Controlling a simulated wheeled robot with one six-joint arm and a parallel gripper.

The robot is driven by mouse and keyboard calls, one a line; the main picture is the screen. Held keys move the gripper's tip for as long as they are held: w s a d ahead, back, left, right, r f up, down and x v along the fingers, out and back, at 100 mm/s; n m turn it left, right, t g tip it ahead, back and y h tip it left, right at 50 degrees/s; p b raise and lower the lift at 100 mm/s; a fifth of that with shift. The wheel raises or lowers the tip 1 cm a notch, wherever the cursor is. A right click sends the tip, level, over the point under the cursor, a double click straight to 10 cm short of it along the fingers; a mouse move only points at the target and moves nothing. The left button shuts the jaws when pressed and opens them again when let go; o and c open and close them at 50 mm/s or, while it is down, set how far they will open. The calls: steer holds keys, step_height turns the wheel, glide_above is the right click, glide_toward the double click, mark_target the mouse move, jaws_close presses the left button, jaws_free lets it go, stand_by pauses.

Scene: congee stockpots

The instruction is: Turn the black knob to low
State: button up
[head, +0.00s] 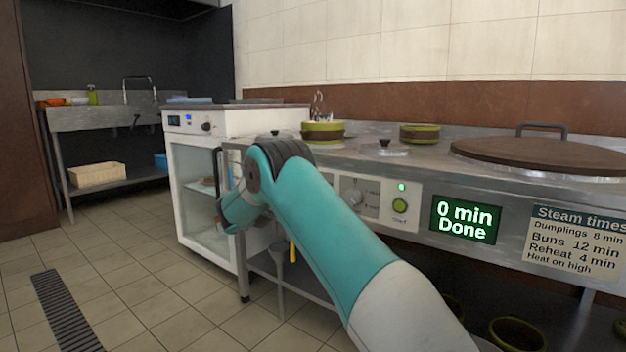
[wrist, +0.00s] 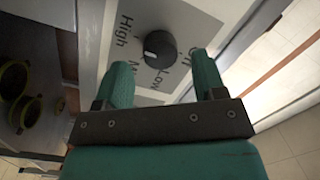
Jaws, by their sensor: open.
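In the wrist view the black knob (wrist: 159,48) sits on a pale panel (wrist: 188,17) with the words High, Low and Off around it, and one more label partly covered. Which label the knob points at is hard to tell. My gripper (wrist: 162,63) is open, with one teal finger on each side just short of the knob and a gap between them. Nothing is held. In the head view my arm hides this knob and my gripper's fingertips.
A display (head: 466,219) reads "0 min Done". A white glass-fronted cabinet (head: 205,190) stands left of the counter. Baskets (wrist: 13,77) sit on the shelf below. Open floor lies front left.

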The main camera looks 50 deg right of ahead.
steer(key=shift+w+d, duration=0.25)
steer(key=shift+d, duration=0.65)
steer(key=shift+c, duration=0.2)
steer(key=c, duration=0.9)
steer(key=shift+p, duration=0.3)
